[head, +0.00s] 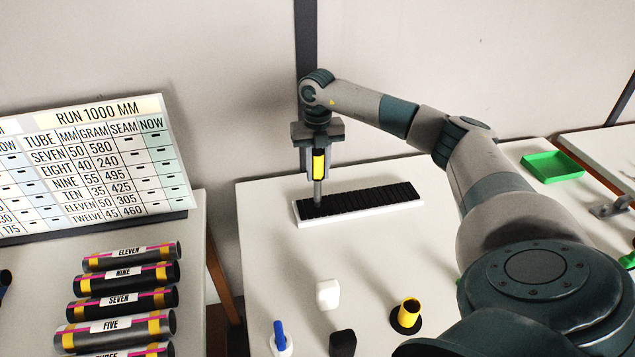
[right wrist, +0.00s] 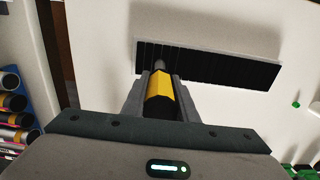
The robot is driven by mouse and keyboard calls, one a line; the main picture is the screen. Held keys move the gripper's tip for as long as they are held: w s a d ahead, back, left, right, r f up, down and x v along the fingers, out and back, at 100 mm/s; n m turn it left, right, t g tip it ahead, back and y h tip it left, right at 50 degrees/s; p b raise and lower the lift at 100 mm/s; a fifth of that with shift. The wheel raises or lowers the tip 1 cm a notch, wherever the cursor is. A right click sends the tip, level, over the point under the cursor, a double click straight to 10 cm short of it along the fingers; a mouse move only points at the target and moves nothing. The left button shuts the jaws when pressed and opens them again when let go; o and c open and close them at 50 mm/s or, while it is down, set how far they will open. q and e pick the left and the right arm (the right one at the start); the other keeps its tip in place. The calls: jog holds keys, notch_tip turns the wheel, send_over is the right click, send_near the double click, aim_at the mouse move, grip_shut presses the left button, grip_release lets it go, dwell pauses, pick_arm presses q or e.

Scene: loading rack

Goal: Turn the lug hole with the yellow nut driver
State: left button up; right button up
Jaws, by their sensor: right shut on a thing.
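The yellow nut driver (head: 319,164) has a yellow and black handle and a grey shaft. My right gripper (head: 319,160) is shut on its handle and holds it upright, shaft down. The handle also shows between the fingers in the right wrist view (right wrist: 160,95). The shaft tip is at the left end of a long black block on a white base (head: 360,199); the black top also shows in the right wrist view (right wrist: 215,65). I cannot make out the lug hole, nor whether the tip sits in it. My left gripper is out of view.
A yellow cup-like holder on a black base (head: 409,312), a white block (head: 328,294), a black block (head: 342,343) and a blue-handled piece (head: 280,337) stand at the front. A green tray (head: 552,167) is at right. Labelled tubes (head: 124,298) and a chart board (head: 90,165) are at left.

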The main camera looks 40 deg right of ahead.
jog(key=m+p, duration=0.1)
jog(key=m, duration=0.2)
jog(key=shift+r, duration=0.1)
jog(key=shift+m, duration=1)
jog(key=shift+m+p, duration=0.6)
jog(key=shift+m, duration=0.5)
jog(key=shift+m+p, duration=0.3)
jog(key=shift+m, duration=1.1)
